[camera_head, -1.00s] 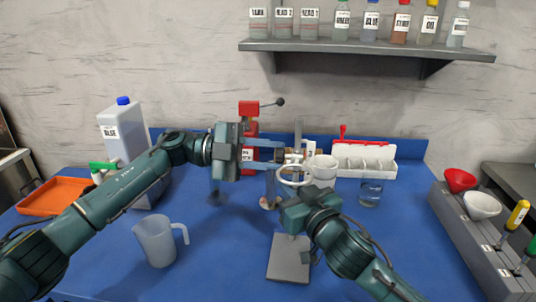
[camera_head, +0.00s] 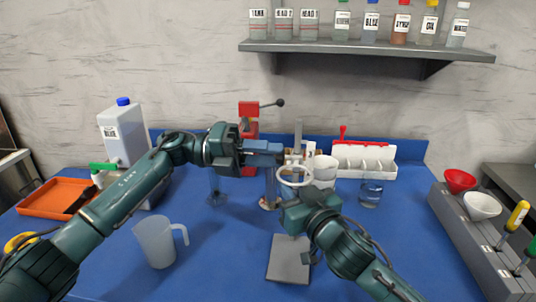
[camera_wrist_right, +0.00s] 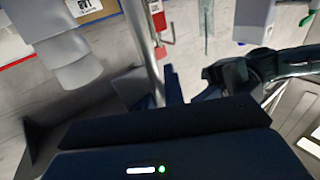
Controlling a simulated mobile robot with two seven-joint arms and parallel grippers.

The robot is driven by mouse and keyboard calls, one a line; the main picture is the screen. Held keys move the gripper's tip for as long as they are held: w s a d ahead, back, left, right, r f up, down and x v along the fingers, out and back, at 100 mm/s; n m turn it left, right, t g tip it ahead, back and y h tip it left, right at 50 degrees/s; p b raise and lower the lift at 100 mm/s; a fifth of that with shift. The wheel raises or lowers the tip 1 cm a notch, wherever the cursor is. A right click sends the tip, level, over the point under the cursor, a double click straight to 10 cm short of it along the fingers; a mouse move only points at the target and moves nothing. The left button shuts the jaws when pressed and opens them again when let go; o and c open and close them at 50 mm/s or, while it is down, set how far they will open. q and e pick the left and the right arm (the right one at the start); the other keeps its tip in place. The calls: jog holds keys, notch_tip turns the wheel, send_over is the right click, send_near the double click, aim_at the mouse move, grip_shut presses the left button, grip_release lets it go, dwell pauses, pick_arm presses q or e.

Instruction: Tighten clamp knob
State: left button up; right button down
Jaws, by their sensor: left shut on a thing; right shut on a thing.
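A metal stand has a grey base plate (camera_head: 289,259) at the middle front and an upright rod (camera_head: 298,133); the rod also shows in the right wrist view (camera_wrist_right: 140,40). My left gripper (camera_head: 266,148) is level, left of the rod. It is shut around the upper part of an upright clear glass tube (camera_head: 268,188). My right gripper (camera_head: 296,193) is low in front of the rod, below a pale ring (camera_head: 292,177). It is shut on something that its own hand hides. The clamp knob cannot be made out. Dark jaws fill the lower right wrist view.
A white mug (camera_head: 324,170) and a glass beaker (camera_head: 370,193) stand close on the right. A plastic jug (camera_head: 157,241) stands at front left. A red press (camera_head: 249,125) stands behind my left gripper. A grey rack (camera_head: 470,238) is at right.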

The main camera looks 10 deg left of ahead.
pick_arm(q)
jog(key=shift+m, duration=0.9)
jog(key=o, duration=0.7)
jog(key=shift+o, duration=0.2)
jog(key=shift+a, duration=0.1)
jog(key=a, duration=1.1)
jog(key=shift+w+a, duration=0.35)
jog(key=shift+a, duration=0.05)
pick_arm(e)
jog(key=c, duration=1.4)
grip_release()
